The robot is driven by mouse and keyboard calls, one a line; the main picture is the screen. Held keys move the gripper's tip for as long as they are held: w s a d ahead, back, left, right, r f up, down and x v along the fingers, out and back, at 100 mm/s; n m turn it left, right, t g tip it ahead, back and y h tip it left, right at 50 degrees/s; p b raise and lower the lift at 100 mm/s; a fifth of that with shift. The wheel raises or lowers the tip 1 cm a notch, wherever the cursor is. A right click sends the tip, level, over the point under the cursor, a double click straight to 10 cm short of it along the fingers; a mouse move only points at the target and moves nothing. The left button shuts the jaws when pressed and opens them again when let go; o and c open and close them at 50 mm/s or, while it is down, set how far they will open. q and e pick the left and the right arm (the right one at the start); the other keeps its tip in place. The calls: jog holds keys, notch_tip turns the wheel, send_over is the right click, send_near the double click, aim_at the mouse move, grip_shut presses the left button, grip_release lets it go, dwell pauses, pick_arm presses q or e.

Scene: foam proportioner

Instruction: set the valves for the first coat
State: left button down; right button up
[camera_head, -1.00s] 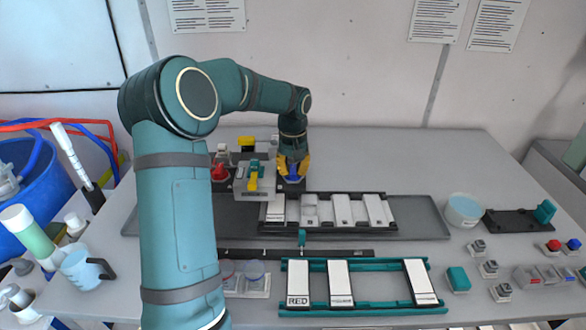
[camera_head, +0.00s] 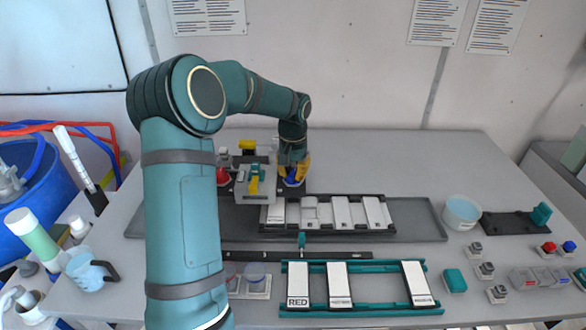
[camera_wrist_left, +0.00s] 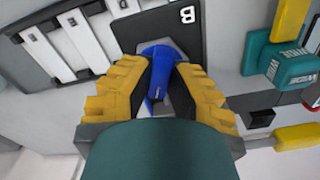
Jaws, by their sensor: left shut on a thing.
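My left gripper (camera_head: 293,168) is at the back of the table, right of the grey valve block (camera_head: 241,190). In the left wrist view its yellow fingers (camera_wrist_left: 160,85) are shut on a blue valve handle (camera_wrist_left: 157,72). The handle stands on a dark plate marked B (camera_wrist_left: 187,32); its base is partly hidden by the fingers. The blue also shows below the fingers in the head view (camera_head: 293,181). My right gripper is out of view.
A rack of white panels (camera_head: 341,211) lies in a grey tray (camera_head: 420,215) just in front. A teal rack (camera_head: 380,308) with labelled panels is nearer. A bowl (camera_head: 461,210) and small buttons stand at right. The table's back right is clear.

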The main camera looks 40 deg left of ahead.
aim_at(293, 172)
pick_arm(q)
jog(key=m+p, duration=0.2)
jog(key=m, duration=0.4)
jog(key=shift+m, duration=0.3)
jog(key=m+p, duration=0.1)
jog(key=m, duration=0.2)
jog(key=shift+p, duration=0.3)
jog(key=shift+f+m+p, duration=0.1)
jog(key=shift+m+p, duration=0.35)
jog(key=shift+m, duration=1.35)
jog(key=c, duration=0.9)
grip_release()
notch_tip(293, 172, up, 12)
jog(key=shift+r, duration=0.1)
